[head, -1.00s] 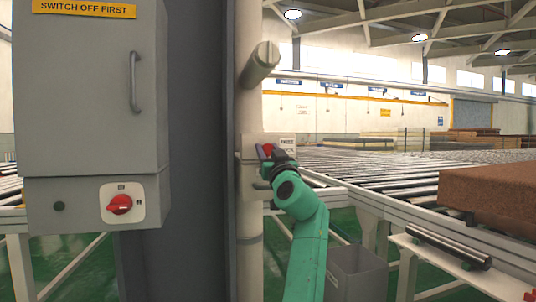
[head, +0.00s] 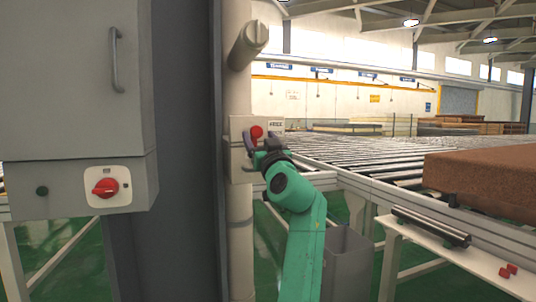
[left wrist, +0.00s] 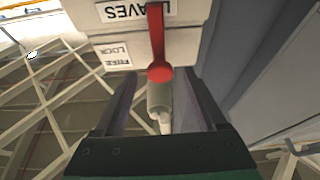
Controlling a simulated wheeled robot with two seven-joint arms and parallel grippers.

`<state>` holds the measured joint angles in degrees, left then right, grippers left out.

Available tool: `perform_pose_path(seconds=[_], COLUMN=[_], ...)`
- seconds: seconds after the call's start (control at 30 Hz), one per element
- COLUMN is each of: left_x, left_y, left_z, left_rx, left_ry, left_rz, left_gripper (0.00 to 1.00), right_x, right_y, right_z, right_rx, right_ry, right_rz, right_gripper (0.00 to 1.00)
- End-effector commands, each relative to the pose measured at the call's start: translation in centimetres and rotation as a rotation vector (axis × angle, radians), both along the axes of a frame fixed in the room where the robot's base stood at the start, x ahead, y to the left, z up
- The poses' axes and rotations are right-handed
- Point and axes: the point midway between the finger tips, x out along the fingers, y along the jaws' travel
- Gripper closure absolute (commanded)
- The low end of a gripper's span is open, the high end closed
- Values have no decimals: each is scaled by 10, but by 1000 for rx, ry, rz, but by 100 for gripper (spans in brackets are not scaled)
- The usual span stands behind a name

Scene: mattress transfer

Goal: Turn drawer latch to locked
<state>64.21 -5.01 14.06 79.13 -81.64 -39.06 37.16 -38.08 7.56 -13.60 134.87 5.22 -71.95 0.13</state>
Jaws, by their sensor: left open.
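A red latch lever (head: 256,132) sits on a small pale box (head: 238,128) mounted on the post, beside a small label. In the left wrist view, the red lever (left wrist: 157,45) runs down from the box to a round red end. My left gripper (head: 258,150) is just below the lever in the head view. Its two dark fingers (left wrist: 160,95) are apart, one on each side of the lever's line, and hold nothing. I cannot tell whether they touch the lever. My right gripper is out of view.
A grey cabinet (head: 75,90) with a red rotary switch (head: 106,187) stands at left. A stub pipe (head: 248,45) juts out above the box. A roller conveyor (head: 345,160) and a brown block (head: 485,180) are at right. A grey bin (head: 347,262) stands below.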

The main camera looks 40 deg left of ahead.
Motion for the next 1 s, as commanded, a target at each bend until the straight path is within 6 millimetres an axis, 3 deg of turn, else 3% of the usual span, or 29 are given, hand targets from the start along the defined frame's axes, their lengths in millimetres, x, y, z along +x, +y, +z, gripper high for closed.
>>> perform_pose_path(seconds=[0.2, 0.4, 1.0], left_x=[-33, -54, -58], left_y=[-49, -80, -85], left_z=[-28, -41, -44], left_rx=[-1, -1, -1], left_ry=[0, 1, 2], left_rz=[-3, -1, -1], left_gripper=[27, 27, 27], right_x=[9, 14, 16], right_y=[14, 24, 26], right_z=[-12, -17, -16], right_rx=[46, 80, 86], right_ry=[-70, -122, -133], right_rz=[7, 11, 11], right_gripper=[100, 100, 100])
